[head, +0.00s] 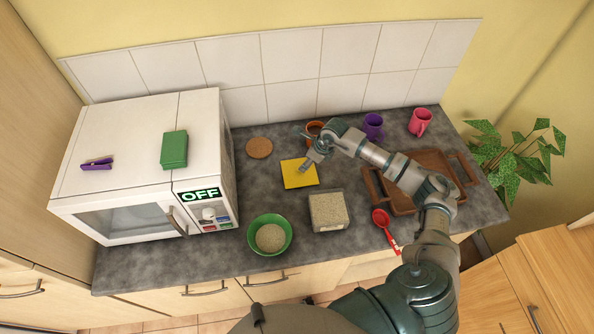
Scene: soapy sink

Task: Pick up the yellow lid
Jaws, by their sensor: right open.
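The yellow lid (293,177) is a flat yellow square lying on the grey counter, between the microwave and the brown tray. My right gripper (305,151) is over the far right part of the lid, with its fingers spread and nothing seen between them. One finger overlaps the lid in the picture; I cannot tell whether it touches. The gripper hides a little of the lid's far edge. My left gripper is not in view.
A square container with grainy contents (328,224) and a green bowl (287,233) stand in front of the lid. A cork coaster (259,148), white microwave (120,140), brown tray (398,207) and red spoon (382,219) lie around.

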